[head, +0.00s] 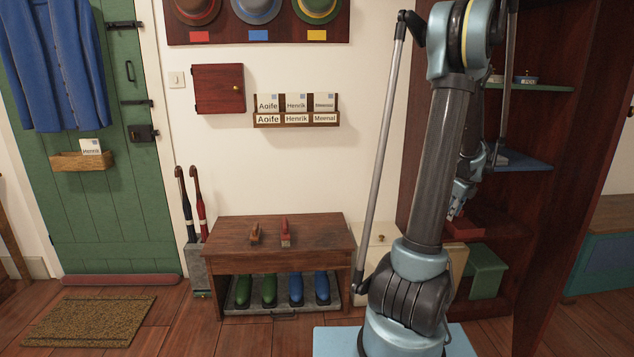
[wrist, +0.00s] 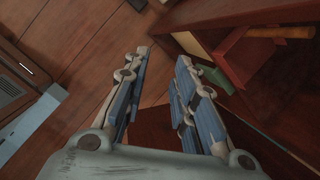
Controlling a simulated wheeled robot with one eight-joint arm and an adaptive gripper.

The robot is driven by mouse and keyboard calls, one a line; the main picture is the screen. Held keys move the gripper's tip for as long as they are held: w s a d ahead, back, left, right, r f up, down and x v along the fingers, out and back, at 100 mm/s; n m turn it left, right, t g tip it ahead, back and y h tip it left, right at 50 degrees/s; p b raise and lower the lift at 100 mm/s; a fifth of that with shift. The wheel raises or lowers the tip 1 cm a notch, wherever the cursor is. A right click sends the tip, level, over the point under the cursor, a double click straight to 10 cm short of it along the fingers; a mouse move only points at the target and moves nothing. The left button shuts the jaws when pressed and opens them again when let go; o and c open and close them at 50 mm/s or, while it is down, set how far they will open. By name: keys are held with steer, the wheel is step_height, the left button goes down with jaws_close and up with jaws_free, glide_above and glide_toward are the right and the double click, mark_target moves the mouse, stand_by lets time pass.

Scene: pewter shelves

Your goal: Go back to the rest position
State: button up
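My gripper (wrist: 155,100) shows in the wrist view with its two blue-padded fingers spread apart. Nothing is between the fingers; wooden floor shows through the gap. In the head view my arm stands at the right of the picture, in front of the dark red shelves (head: 540,215). In the wrist view a red shelf unit (wrist: 240,15) lies to the right of the fingers, with a green box (wrist: 215,78) close beside the right finger.
A wooden bench (head: 235,231) with two brushes on top stands at the middle, boots on a tray below. An umbrella stand (head: 197,262) is left of it. A cream cabinet (head: 376,235) and green step box (head: 487,270) stand near my arm. Floor at the front left is clear beyond the doormat (head: 90,321).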

steer(key=s+a+r+n, duration=0.2)
steer(key=s+a+n, duration=0.25)
steer(key=a, duration=0.25)
steer(key=s+a+r+n+g, duration=0.1)
steer(key=s+a+r+n, duration=0.3)
steer(key=a, duration=0.3)
steer(key=s+a+r+n, duration=0.1)
steer(key=s+a+n, duration=0.4)
steer(key=a, duration=0.3)
steer(key=s+a+f+n, duration=0.3)
steer(key=s+a+n, duration=0.1)
steer(key=s+n, duration=0.3)
steer(key=s+a+f+n, duration=0.2)
steer(key=s+a+n, duration=0.3)
steer(key=s+n, duration=0.3)
steer(key=s, duration=0.3)
steer(key=shift+a+f+g, duration=0.2)
steer(key=shift+f+g, duration=0.2)
